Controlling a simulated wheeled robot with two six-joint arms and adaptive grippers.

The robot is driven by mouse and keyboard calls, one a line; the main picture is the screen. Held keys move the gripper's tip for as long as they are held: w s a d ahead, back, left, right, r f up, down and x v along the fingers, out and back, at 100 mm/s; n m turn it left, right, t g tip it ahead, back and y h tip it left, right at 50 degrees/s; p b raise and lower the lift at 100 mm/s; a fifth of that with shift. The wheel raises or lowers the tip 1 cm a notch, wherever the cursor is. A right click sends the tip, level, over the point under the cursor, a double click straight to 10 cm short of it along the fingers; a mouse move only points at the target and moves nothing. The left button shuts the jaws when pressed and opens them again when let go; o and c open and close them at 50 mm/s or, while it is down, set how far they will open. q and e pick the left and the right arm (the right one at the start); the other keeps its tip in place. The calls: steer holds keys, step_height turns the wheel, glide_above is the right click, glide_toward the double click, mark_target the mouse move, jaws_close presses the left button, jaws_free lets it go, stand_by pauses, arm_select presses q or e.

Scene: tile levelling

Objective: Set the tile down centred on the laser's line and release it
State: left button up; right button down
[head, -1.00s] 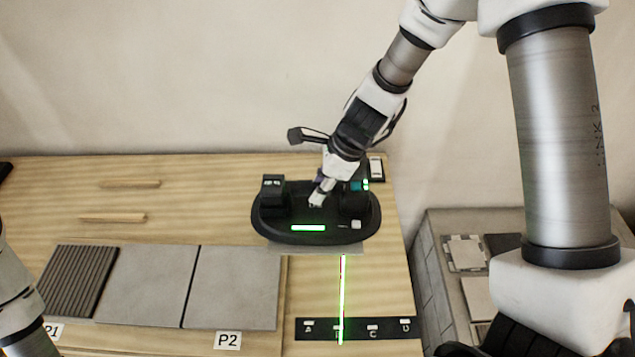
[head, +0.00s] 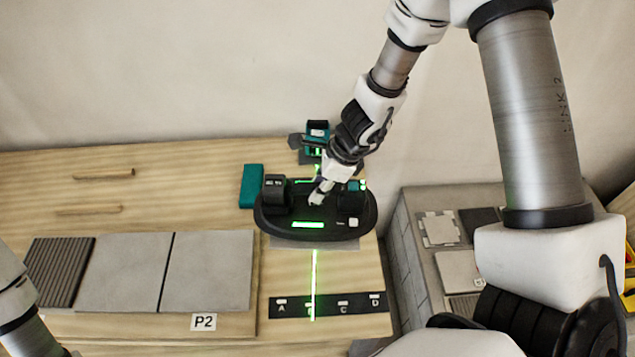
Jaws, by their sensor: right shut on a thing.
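My right gripper (head: 320,193) is shut on a black lifting device (head: 340,226) with a green lit display. A thin edge of a grey tile (head: 315,243) shows under the device's front; the rest of the tile is hidden. I cannot tell whether the tile touches the table. The green laser line (head: 314,272) runs from the tile's front edge to a black lettered strip (head: 358,304), meeting it near B. The line lies close to the middle of the device. A teal and black unit (head: 317,130), apparently the laser, stands behind. My left arm shows at lower left; its gripper is out of view.
Two grey tiles (head: 210,271) and a dark ribbed tile (head: 58,271) lie on the wooden table (head: 150,216) at left, by a P2 label (head: 204,322). A teal block (head: 251,186) stands left of the device. A grey crate-like stand (head: 405,268) with tile pieces is at right.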

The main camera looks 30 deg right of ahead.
mark_target(323, 204)
step_height(323, 204, down, 3)
steer(key=b, duration=0.2)
steer(key=shift+w+a+f+b, duration=0.1)
steer(key=shift+w+a+b, duration=0.05)
steer(key=shift+b, duration=0.2)
step_height(323, 204, down, 4)
steer(key=b, duration=0.3)
steer(key=shift+b, duration=0.3)
steer(key=shift+b, duration=0.3)
steer(key=shift+f+b, duration=0.65)
stand_by(1.1)
steer(key=c, duration=1.1)
jaws_free()
steer(key=shift+o, duration=1)
steer(key=shift+s, duration=0.2)
